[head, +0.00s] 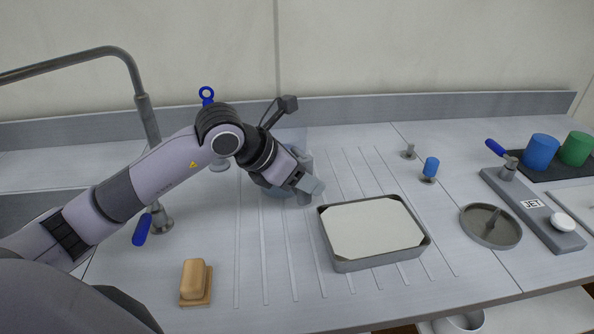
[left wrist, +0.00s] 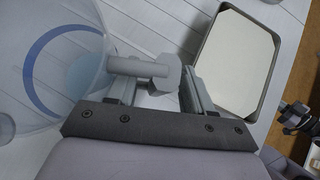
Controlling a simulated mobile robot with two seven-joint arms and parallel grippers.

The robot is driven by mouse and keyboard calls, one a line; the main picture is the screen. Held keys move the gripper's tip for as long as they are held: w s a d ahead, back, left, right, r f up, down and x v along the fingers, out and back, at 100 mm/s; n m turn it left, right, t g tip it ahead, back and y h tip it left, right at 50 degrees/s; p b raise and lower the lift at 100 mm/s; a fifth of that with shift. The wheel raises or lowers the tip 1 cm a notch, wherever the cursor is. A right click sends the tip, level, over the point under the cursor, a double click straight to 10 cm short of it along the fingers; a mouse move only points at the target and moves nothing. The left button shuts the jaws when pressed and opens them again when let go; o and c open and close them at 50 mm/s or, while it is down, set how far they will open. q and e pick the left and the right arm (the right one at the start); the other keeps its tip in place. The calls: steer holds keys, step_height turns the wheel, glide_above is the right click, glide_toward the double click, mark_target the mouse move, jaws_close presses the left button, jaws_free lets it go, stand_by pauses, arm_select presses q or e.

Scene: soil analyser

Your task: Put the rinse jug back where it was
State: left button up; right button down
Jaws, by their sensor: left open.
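The rinse jug (head: 272,190) is a clear, bluish vessel on the ribbed drainboard, largely hidden behind my left gripper in the head view. In the left wrist view the jug (left wrist: 62,62) fills the upper left, with a dark blue ring and a grey handle (left wrist: 143,68) sticking out to the right. My left gripper (head: 308,188) is at the jug's handle side. In the left wrist view its open fingers (left wrist: 160,92) stand on either side of the handle; I cannot tell whether they touch it.
A grey tray with a pale inside (head: 334,264) lies just right of the gripper. A tap (head: 150,120) and sink are left. A brush or block (head: 195,281) lies in front.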

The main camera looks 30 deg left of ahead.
arm_select(q)
steer(key=b+v, duration=0.1)
steer(key=v, duration=1.1)
steer(key=shift+r, duration=0.1)
